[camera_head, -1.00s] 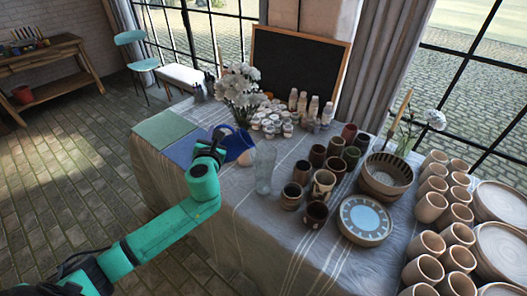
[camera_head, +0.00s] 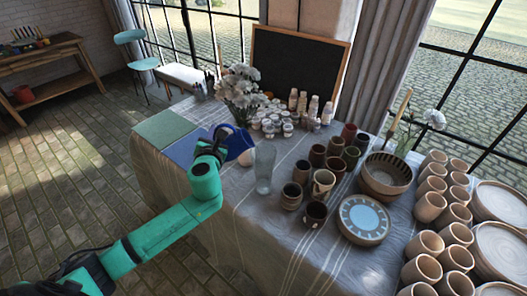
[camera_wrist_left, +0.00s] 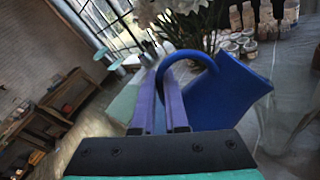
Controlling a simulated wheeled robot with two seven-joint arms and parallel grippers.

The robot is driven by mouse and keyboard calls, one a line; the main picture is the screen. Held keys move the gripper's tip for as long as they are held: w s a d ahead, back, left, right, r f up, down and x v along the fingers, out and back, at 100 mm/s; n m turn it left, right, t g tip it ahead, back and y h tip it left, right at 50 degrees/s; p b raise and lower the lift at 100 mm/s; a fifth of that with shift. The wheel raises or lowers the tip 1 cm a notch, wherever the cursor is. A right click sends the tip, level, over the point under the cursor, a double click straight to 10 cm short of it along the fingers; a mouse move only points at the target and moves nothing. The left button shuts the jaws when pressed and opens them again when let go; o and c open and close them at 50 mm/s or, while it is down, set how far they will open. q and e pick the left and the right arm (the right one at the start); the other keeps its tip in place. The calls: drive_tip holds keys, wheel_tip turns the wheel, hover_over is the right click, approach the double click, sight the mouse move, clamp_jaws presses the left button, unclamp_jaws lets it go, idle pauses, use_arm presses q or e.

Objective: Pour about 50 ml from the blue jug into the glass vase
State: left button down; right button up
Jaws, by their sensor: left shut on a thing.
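The blue jug (camera_head: 238,143) is held by its handle in my left gripper (camera_head: 217,142), above the table and just left of the glass vase. In the left wrist view the jug (camera_wrist_left: 228,94) is tilted, its mouth towards the right. The left fingers (camera_wrist_left: 160,108) are shut on its curved handle. The clear glass vase (camera_head: 264,170) stands upright on the table, to the right of and below the jug. I cannot see any liquid stream or the level in the vase. My right gripper is not in view.
White flowers (camera_head: 240,88) and several small paint jars (camera_head: 272,122) stand behind the jug. Several brown cups (camera_head: 323,183) stand right of the vase. A green mat (camera_head: 165,129) and a blue mat (camera_head: 182,151) lie on the left. The table's front (camera_head: 262,215) is clear.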

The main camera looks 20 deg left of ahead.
use_arm(q)
drive_tip(key=shift+d+r, duration=0.1)
drive_tip(key=shift+r, duration=0.15)
idle(0.4)
drive_tip(key=shift+f, duration=0.1)
drive_tip(key=f+n+b, duration=0.1)
drive_tip(key=f+b, duration=0.1)
drive_tip(key=a+f+n+b, duration=0.1)
drive_tip(key=f+b, duration=0.2)
drive_tip(key=s+a+f+n+b, duration=0.1)
drive_tip(key=f+b, duration=0.1)
drive_tip(key=b, duration=0.1)
drive_tip(key=shift+f+t+h, duration=0.15)
drive_tip(key=shift+t+h, duration=0.15)
drive_tip(key=shift+s+a+n+h+b, duration=0.15)
drive_tip(key=shift+a+n+h+b, duration=0.25)
drive_tip(key=shift+a+n, duration=0.6)
drive_tip(key=shift+d, duration=0.1)
